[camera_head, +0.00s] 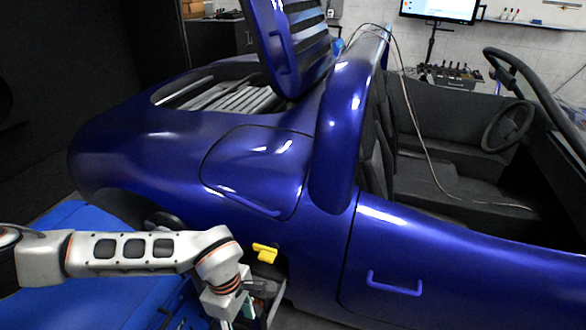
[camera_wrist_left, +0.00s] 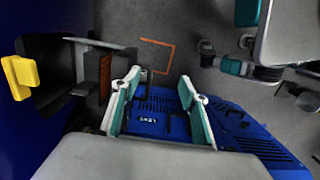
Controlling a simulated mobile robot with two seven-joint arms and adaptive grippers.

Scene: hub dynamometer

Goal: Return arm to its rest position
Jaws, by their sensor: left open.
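My left arm (camera_head: 140,253) reaches in from the left in the head view, across the blue equipment beside the car. Its gripper (camera_head: 244,308) points down at the bottom of the picture, below the yellow handle-like part (camera_head: 265,253) on the car's side, and is partly cut off. In the left wrist view, the left gripper's (camera_wrist_left: 160,105) two teal-padded fingers stand apart with nothing between them. A blue unit (camera_wrist_left: 165,122) with dark slots lies beyond the fingers. The yellow part also shows in the left wrist view (camera_wrist_left: 20,77), left of the fingers. My right gripper is not seen.
The dark blue car (camera_head: 255,160) fills the middle, with a raised rear lid (camera_head: 290,45) and an open cockpit. A loose cable (camera_head: 420,135) hangs into the cockpit. Grey floor (camera_wrist_left: 190,25) with an orange outline (camera_wrist_left: 160,42) shows beyond the fingers.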

